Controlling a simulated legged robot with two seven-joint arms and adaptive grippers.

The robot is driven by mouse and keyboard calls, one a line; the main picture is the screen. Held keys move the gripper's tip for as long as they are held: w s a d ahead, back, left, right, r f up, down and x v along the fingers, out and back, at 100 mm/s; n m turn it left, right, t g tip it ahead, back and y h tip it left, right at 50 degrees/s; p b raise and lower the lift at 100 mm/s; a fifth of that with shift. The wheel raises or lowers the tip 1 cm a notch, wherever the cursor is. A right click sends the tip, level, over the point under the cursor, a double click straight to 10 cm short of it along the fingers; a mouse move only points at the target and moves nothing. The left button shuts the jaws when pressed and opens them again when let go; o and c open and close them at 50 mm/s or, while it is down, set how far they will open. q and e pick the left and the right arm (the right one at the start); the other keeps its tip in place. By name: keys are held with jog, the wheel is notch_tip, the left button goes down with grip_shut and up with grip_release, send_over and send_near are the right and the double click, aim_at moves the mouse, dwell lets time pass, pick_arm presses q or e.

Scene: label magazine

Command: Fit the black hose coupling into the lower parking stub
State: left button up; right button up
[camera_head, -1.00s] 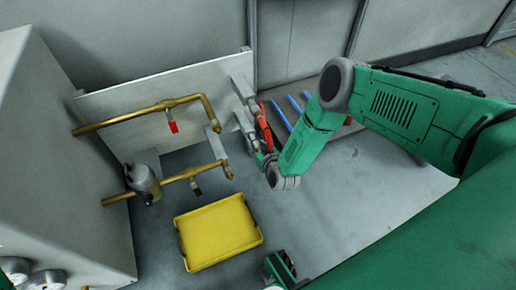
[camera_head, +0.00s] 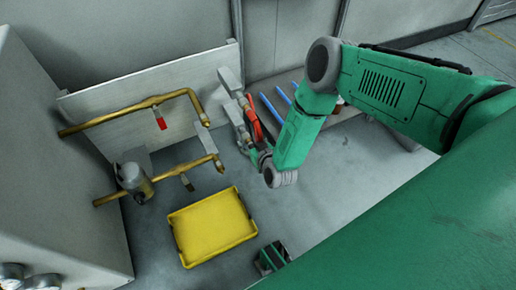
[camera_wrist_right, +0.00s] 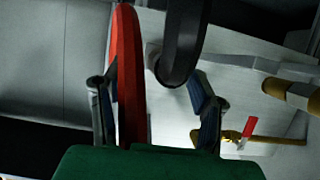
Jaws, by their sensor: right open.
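My right gripper (camera_head: 258,154) is low beside the wall panel, under the red hose (camera_head: 252,118) and near the grey brackets at the panel's right edge. In the right wrist view my right gripper (camera_wrist_right: 153,95) has its two fingers apart. A black rounded part (camera_wrist_right: 183,45), seemingly the black hose coupling, hangs in from the top between the fingers, with no clear grip on it. The red hose (camera_wrist_right: 128,70) runs close to the left finger. The lower grey bracket (camera_head: 240,126), perhaps the lower parking stub, is partly hidden by hoses. My left gripper is not in view.
Brass pipes (camera_head: 130,116) with a red-handled valve (camera_head: 161,124) run along the pale panel (camera_head: 90,98). A yellow tray (camera_head: 212,226) lies on the floor. Blue bars (camera_head: 284,92) stand behind my right arm. The floor right of my gripper is open.

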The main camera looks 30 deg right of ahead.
jog(key=v, duration=0.8)
jog(key=shift+s, duration=0.15)
jog(key=s+a+n+g+y, duration=0.15)
jog(key=s+a+g, duration=0.35)
jog(key=s, duration=0.5)
jog(key=s+d+r+g, duration=0.3)
jog(key=s+g, duration=0.1)
jog(key=s, duration=0.4)
jog(key=s+d+r+g, duration=0.3)
jog(key=s+d+g, duration=0.1)
jog(key=s, duration=0.4)
notch_tip(320, 180, up, 18)
jog(key=p, duration=1.8)
jog(key=shift+a+r+h, duration=0.2)
jog(key=shift+h, duration=0.15)
